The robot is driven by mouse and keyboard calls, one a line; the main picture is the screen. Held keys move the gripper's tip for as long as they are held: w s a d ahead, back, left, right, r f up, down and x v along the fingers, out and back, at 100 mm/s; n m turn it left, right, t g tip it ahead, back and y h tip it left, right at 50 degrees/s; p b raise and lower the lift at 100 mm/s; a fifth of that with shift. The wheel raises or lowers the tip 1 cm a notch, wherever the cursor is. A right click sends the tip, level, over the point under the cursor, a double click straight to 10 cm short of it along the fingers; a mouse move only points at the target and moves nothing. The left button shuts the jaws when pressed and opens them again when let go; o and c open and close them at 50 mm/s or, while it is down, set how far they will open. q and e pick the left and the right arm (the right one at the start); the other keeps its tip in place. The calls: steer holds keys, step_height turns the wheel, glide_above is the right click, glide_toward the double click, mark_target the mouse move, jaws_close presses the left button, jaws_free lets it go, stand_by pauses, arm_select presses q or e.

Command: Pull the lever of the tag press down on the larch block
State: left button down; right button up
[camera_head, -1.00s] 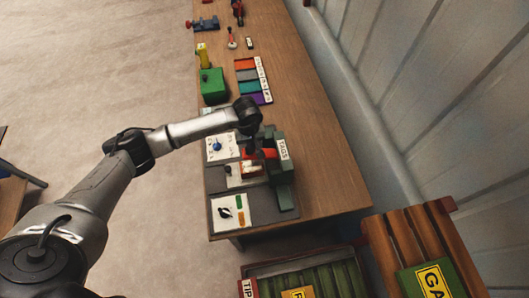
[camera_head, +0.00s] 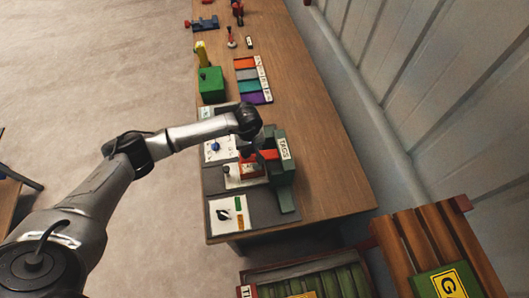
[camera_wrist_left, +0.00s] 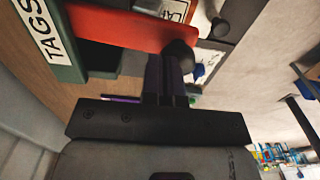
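The tag press (camera_head: 285,190) is a dark green stand with a white TAGS sign, on the near end of the bench. Its red lever (camera_head: 269,155) also shows in the left wrist view (camera_wrist_left: 125,28), ending in a black knob (camera_wrist_left: 179,54). My left gripper (camera_head: 257,149) is at the lever's knob end. In the left wrist view its fingers (camera_wrist_left: 168,75) are close together, nothing visible between them, against or just beside the knob. A white label reading LAR (camera_wrist_left: 176,10), partly hidden by the lever, appears to belong to the larch block. My right gripper is out of view.
A grey panel with a white card (camera_head: 230,213) lies by the press. A green box (camera_head: 211,84) and a rack of coloured strips (camera_head: 253,80) stand farther along the bench. A crate (camera_head: 310,275) and slatted wooden stand (camera_head: 430,240) are at lower right.

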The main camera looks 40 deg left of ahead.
arm_select(q)
steer(key=shift+f+b, duration=0.55)
steer(key=shift+f, duration=0.25)
steer(key=shift+r+p, duration=0.6)
steer(key=shift+r, duration=0.5)
step_height(320, 180, up, 7)
steer(key=p, duration=0.3)
